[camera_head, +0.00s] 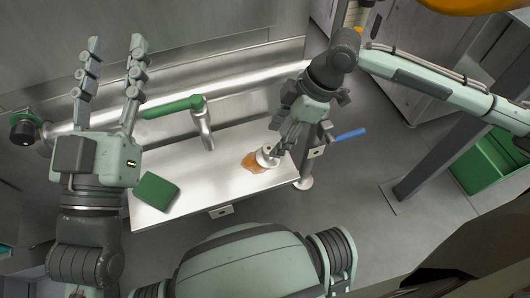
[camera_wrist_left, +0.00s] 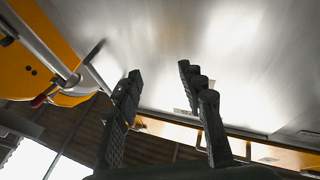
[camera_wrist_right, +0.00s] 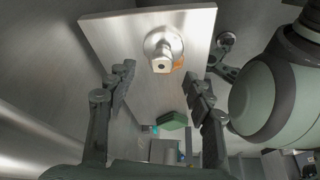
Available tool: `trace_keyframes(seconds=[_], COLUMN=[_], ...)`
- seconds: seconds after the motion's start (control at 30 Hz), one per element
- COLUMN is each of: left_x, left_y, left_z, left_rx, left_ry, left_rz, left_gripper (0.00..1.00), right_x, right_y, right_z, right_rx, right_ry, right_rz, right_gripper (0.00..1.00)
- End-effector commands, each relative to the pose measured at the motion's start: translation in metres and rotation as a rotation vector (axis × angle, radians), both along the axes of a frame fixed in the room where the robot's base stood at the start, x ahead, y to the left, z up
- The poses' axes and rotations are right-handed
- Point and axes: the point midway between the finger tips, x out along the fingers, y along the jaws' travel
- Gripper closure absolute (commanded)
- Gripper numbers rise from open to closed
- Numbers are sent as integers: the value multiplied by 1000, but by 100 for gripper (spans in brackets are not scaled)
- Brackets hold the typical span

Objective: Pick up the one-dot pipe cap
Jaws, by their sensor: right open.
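The one-dot pipe cap (camera_head: 268,157) is silvery and stands near the right end of the metal bench, on or against an orange-brown patch (camera_head: 251,163). In the right wrist view the cap (camera_wrist_right: 160,64) shows a single dark dot on its face, beyond and between the fingertips. My right gripper (camera_head: 281,141) is open, close above the cap, and partly covers it in the head view; its fingers (camera_wrist_right: 161,82) stand apart with nothing between them. My left gripper (camera_head: 112,50) is open and empty, raised at the left, away from the cap; it also shows in the left wrist view (camera_wrist_left: 160,80).
The metal bench (camera_head: 225,160) carries a green block (camera_head: 155,191) at its left front. A green-handled lever (camera_head: 174,107) and pipe run along the back. A blue handle (camera_head: 349,135) sticks out at the bench's right. A green crate (camera_head: 482,160) is far right.

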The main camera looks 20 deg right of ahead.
Motion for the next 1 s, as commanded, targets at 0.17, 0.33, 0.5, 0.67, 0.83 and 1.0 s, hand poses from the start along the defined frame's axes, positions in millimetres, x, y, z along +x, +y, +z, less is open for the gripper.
trace_keyframes(seconds=[0.17,0.33,0.5,0.67,0.83,1.0], left_x=[-4,-12,-16,-16,-16,-16], left_y=[3,10,13,13,13,13], left_z=[11,28,36,37,37,37], left_rx=[-31,-72,-88,-89,-89,-89], left_ry=[-87,-213,-263,-265,-264,-264], left_rz=[5,16,20,20,20,20], left_gripper=[60,60,60,60,60,60], right_x=[0,2,3,3,3,3], right_y=[6,15,18,18,18,18], right_z=[-20,-44,-53,-52,-52,-52], right_rx=[1,3,1,0,0,0], right_ry=[1,0,-2,-3,-3,-3], right_rz=[0,-1,-2,-2,-2,-2], right_gripper=[48,48,48,48,64,85])
